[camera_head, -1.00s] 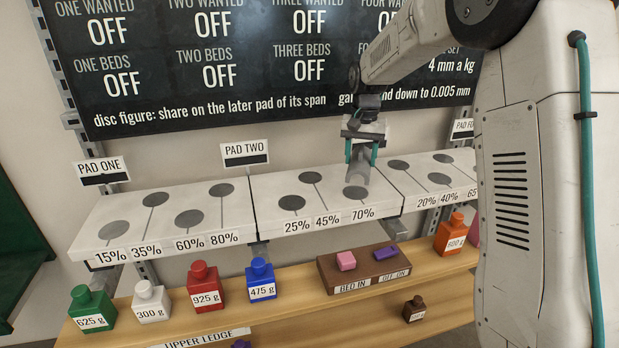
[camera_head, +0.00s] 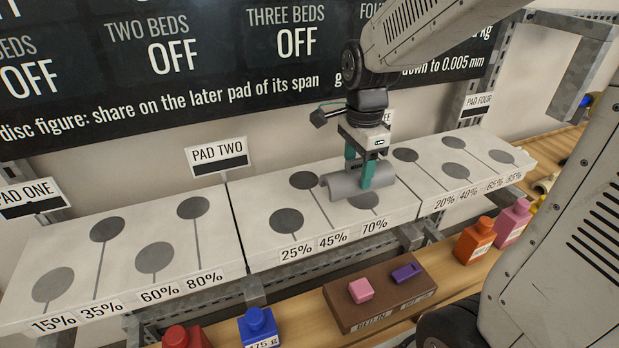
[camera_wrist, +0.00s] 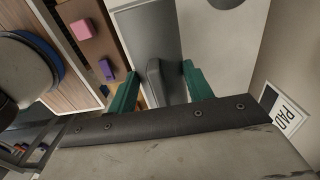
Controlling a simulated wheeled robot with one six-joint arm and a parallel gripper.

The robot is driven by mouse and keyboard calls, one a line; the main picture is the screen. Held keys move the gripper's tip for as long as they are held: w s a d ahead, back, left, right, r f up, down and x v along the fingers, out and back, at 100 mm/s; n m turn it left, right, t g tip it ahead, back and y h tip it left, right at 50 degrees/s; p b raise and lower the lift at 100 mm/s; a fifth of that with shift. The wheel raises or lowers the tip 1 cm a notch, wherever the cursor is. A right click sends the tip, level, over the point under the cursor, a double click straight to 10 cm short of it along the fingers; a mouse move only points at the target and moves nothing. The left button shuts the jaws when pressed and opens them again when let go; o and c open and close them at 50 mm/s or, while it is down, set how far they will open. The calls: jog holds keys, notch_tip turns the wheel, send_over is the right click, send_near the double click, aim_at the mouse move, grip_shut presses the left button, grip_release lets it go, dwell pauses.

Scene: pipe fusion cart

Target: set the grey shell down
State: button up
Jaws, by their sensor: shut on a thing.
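The grey shell (camera_head: 340,187) is a half-pipe piece, arched side up, low over the far right part of the Pad Two slab (camera_head: 262,258). My gripper (camera_head: 358,170) is above it, with its green fingers shut on the shell. The shell partly covers the dark 70% disc (camera_head: 366,203); its left end is beside the 45% disc (camera_head: 303,180). I cannot tell whether it touches the slab. In the wrist view, the green fingers of my gripper (camera_wrist: 158,85) stand either side of a dark grey piece, with a grey surface beyond.
The Pad One slab (camera_head: 125,225) adjoins on the left and another slab (camera_head: 470,185) on the right. On the wooden shelf in front are a brown switch box (camera_head: 345,318), a blue weight (camera_head: 258,325), an orange weight (camera_head: 475,240) and a pink weight (camera_head: 510,222).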

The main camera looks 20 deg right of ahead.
jog(key=w+a, duration=0.1)
jog(key=a, duration=0.2)
jog(key=w+a, duration=0.2)
jog(key=w+a+f, duration=0.1)
jog(key=w+a, duration=0.1)
jog(key=a, duration=0.1)
jog(key=shift+w+a, duration=0.2)
jog(key=shift+a, duration=0.15)
jog(key=shift+f, duration=1.75)
jog(key=shift+f, duration=0.1)
jog(key=o, duration=1)
jog(key=shift+c, duration=0.2)
